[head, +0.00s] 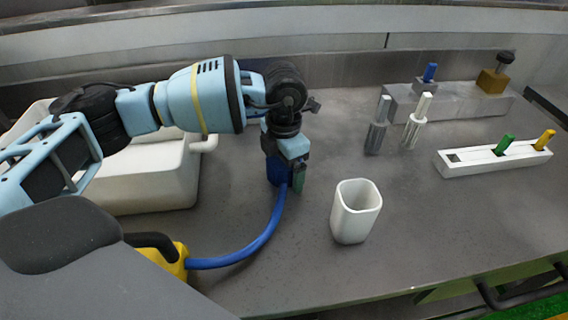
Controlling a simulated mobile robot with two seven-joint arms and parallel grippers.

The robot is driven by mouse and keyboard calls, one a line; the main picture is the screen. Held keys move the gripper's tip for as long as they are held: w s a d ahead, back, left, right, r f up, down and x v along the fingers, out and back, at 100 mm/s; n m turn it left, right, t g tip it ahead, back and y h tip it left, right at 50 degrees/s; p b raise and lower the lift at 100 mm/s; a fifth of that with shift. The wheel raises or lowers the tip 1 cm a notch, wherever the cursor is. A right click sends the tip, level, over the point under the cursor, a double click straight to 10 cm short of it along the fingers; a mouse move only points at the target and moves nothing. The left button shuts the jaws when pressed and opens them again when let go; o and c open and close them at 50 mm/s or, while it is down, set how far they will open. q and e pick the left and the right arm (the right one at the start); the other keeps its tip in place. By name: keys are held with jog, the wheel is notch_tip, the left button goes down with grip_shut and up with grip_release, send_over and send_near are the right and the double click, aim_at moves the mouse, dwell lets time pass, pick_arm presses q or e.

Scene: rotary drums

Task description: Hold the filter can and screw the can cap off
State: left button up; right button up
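My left arm comes in from the left, and its gripper (287,184) points down over the middle of the table. A dark blue part (277,170) shows at its left finger and a green part at its right. The end of a blue hose (262,238) meets the gripper there; I cannot tell whether the fingers are closed on it. The hose runs down to a yellow body (172,262) at the lower left, mostly hidden by a dark grey shape. I cannot make out a filter can or its cap for certain. My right gripper is not in view.
A white square cup (355,212) stands right of the gripper. A white tub (150,185) is behind my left arm. Two grey-and-white cylinders (413,125), a grey block (450,101) and a white rack (480,159) with green and yellow pegs are at the right. The front right is clear.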

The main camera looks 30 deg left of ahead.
pick_arm(q)
notch_tip(320, 180, up, 12)
jog(key=shift+r, duration=0.15)
dwell(0.7)
